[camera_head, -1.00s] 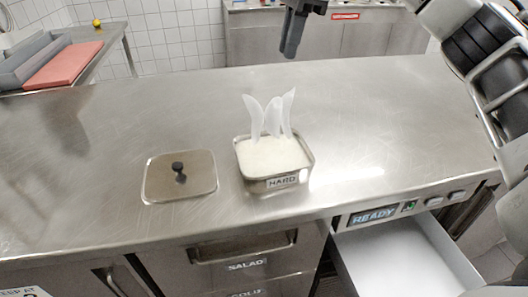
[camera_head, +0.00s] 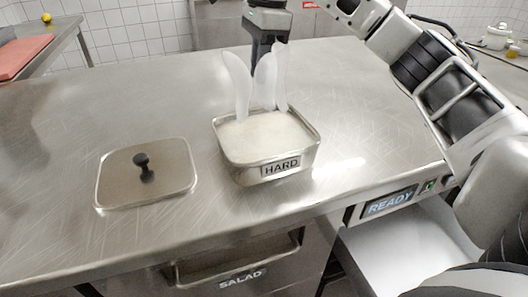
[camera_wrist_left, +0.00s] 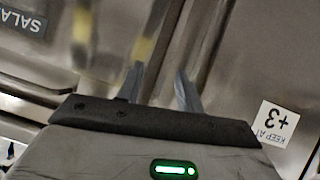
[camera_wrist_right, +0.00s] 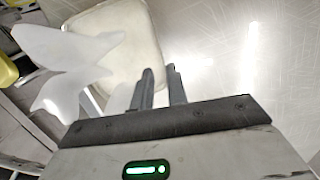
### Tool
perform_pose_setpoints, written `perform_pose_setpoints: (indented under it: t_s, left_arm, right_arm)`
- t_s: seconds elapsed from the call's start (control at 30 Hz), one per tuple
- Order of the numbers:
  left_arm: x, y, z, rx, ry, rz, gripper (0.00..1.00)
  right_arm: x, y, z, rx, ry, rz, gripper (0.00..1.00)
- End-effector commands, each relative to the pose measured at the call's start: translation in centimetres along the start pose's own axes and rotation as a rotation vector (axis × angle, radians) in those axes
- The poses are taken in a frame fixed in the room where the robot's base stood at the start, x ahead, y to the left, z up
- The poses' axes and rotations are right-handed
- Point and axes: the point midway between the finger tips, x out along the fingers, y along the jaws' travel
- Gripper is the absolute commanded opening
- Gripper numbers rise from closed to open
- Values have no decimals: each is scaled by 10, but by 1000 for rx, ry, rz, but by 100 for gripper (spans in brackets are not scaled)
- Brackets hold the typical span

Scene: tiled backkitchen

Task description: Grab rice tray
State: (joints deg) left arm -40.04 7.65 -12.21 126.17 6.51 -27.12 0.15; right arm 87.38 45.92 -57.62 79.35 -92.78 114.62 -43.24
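The rice tray (camera_head: 235,158) is a square metal tray labelled HARD, filled with white rice (camera_head: 268,132), on the steel counter. Several translucent white paddles (camera_head: 237,85) stand up at its back edge. My right gripper (camera_head: 258,68) points down behind the paddles, partly hidden by them. In the right wrist view its fingers (camera_wrist_right: 160,75) are a narrow gap apart with nothing visible between them; the tray (camera_wrist_right: 158,38) and paddles (camera_wrist_right: 65,48) are beyond. My left gripper (camera_wrist_left: 160,75) is open and empty, facing the cabinet fronts; it is outside the head view.
A metal lid (camera_head: 120,185) with a black knob lies left of the tray. An open white drawer (camera_head: 400,250) juts out below the READY panel (camera_head: 388,203). The SALAD drawer (camera_head: 240,262) is below the counter edge.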

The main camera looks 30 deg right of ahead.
Motion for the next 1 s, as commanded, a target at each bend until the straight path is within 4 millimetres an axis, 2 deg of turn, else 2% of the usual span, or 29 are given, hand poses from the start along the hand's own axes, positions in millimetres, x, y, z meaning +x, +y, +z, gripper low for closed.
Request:
perform_pose_setpoints:
  t_s: [0.1, 0.33, 0.6, 0.9, 0.93, 0.97, 1.0]
  left_arm:
    - [0, 0, 0, 2, 2, -1, 36]
    - [-1, 0, 0, 3, 3, -1, 36]
    - [0, 0, 0, 4, 4, -1, 36]
    - [0, 0, 0, 4, 5, -1, 36]
    - [0, 0, 0, 4, 5, -1, 36]
    - [0, 0, -1, 4, 5, -1, 36]
    - [0, 0, -1, 4, 6, -1, 36]
  right_arm:
    - [17, 0, 0, 1, 1, 0, 15]
    - [33, 0, 1, 0, 1, 1, 15]
    - [71, 0, 5, -1, 1, 0, 15]
    - [77, -1, 5, 0, 0, -1, 15]
    - [77, -1, 5, 0, 0, -1, 12]
    - [77, -1, 5, 0, 0, -1, 4]
    - [77, -1, 5, 0, 0, -1, 0]
